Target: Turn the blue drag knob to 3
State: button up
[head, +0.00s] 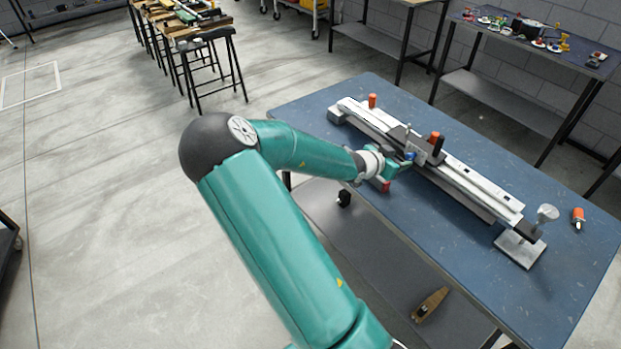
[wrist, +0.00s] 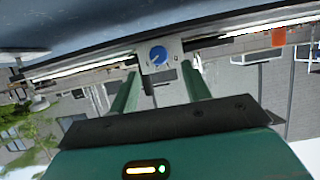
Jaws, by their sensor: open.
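The blue drag knob (wrist: 158,55) sits on a pale plate on the carriage of a long rail device (head: 465,185). In the wrist view it lies between and just beyond my fingertips. Its small marks are too blurred to read, so its setting cannot be told. In the head view only a bit of blue (head: 411,156) shows beside my gripper. My gripper (wrist: 160,70) is open, with one green finger on each side of the knob's line and a gap between them. Whether the fingers touch the plate cannot be told.
The rail device stands on a blue table (head: 560,290). An orange-handled tool (head: 578,216) and a round-topped metal stand (head: 520,248) are at its right end. Two orange knobs, one on a black post, rise from the rail. A workbench with small parts (head: 545,50) stands behind.

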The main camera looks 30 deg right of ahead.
jog(key=w+a+n+t+y, duration=0.1)
jog(key=a+y, duration=0.2)
jog(key=a, duration=0.5)
jog(key=w+a+n+t+y, duration=0.2)
jog(key=a+y, duration=0.1)
jog(key=a, duration=0.6)
jog(key=w+a+r+n+t+y, duration=0.1)
jog(key=a+y, duration=0.3)
jog(key=a, duration=0.4)
jog(key=shift+w+a+n+t, duration=0.3)
jog(key=shift+w+n+t, duration=0.25)
jog(key=shift+w, duration=0.2)
